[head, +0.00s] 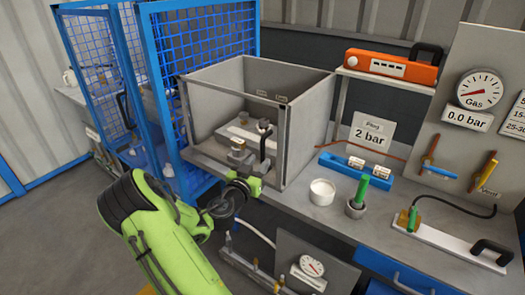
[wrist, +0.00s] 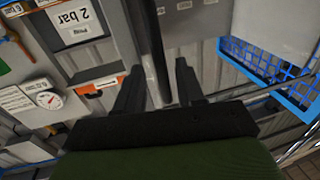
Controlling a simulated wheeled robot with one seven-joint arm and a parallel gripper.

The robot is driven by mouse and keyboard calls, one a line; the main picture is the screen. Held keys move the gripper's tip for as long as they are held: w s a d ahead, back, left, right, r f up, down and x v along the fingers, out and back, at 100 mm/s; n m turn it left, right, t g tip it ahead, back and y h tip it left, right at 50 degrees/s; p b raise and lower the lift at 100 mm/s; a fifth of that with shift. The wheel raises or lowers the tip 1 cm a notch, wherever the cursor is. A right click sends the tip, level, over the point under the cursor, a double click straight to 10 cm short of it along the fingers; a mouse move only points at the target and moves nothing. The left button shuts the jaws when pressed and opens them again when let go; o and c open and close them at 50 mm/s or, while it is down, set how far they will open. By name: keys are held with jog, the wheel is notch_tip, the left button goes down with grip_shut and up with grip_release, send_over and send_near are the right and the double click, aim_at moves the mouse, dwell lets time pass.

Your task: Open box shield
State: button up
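The box shield (head: 283,145) is a grey box with an open top and a see-through, metal-framed front, standing at the left of the bench in the head view. Fittings show inside it through the front. My gripper (head: 264,160) is at the lower right of this front, at the end of my green arm. In the wrist view my gripper (wrist: 160,66) has its two fingers apart. A dark upright bar (wrist: 152,30), perhaps the shield's handle, shows between them with gaps on both sides. I cannot tell how deep it sits between the fingers.
A blue mesh cage (head: 205,50) stands left of the box. On the bench (head: 315,225) to the right are a white round container (head: 322,192), a green-handled tool (head: 358,196) and a blue block (head: 355,169). An orange case (head: 390,66) rests on a shelf behind.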

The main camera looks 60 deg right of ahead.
aim_at(262, 158)
jog(key=d+p, duration=0.1)
jog(key=d, duration=0.3)
jog(key=shift+w, duration=0.1)
grip_shut()
